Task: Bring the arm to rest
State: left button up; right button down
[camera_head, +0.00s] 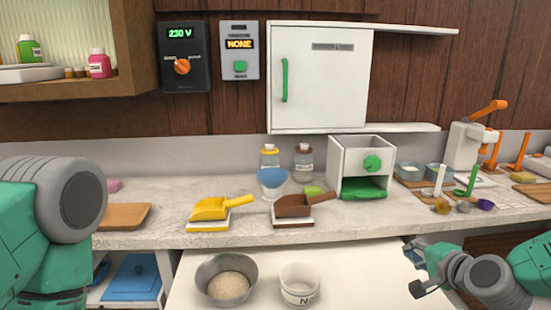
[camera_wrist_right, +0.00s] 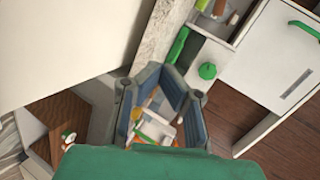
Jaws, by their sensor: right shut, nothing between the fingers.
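My right gripper (camera_head: 413,269) is at the lower right in the head view, above the right part of the pulled-out white surface and in front of the counter edge. It is shut and empty. In the right wrist view its blue-grey fingers (camera_wrist_right: 160,105) show at the middle, with nothing held. My right arm comes in from the right edge. My left arm shows as a large green and grey mass at the left of the head view; its gripper is out of view.
A steel bowl (camera_head: 226,279) of grain and a white cup (camera_head: 299,284) stand on the white surface (camera_head: 360,270). Yellow (camera_head: 213,209) and brown (camera_head: 296,207) scoops rest on the counter. A white dispenser (camera_head: 360,160) with a green knob stands behind. Small tools crowd the right.

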jog(key=s+a+f+n+g, duration=0.1)
jog(key=s+f, duration=0.1)
jog(key=f, duration=0.1)
jog(key=s+a+f+n+g, duration=0.1)
jog(key=s+f, duration=0.2)
jog(key=s+a+f+n+g, duration=0.1)
jog(key=s+f, duration=0.1)
jog(key=f, duration=0.1)
jog(key=shift+s+a, duration=0.3)
jog(key=shift+a, duration=0.1)
jog(key=s+a+f+n+g, duration=0.1)
jog(key=s+f+n+g, duration=0.2)
jog(key=s+f, duration=0.5)
jog(key=s+a+f+n+g, duration=0.1)
jog(key=s+f+n+g, duration=0.25)
jog(key=s, duration=0.75)
jog(key=s+d+f+n+g+h, duration=0.1)
jog(key=s+d+f+n+g, duration=0.1)
jog(key=s, duration=0.5)
jog(key=s+d+f+n+g+h, duration=0.2)
jog(key=s, duration=0.6)
jog(key=w+a+f+t+b, duration=0.1)
jog(key=w+f+b, duration=0.2)
jog(key=f+b, duration=0.6)
jog(key=shift+w+n+b, duration=0.15)
jog(key=shift+n+b, duration=0.3)
jog(key=shift+b, duration=0.15)
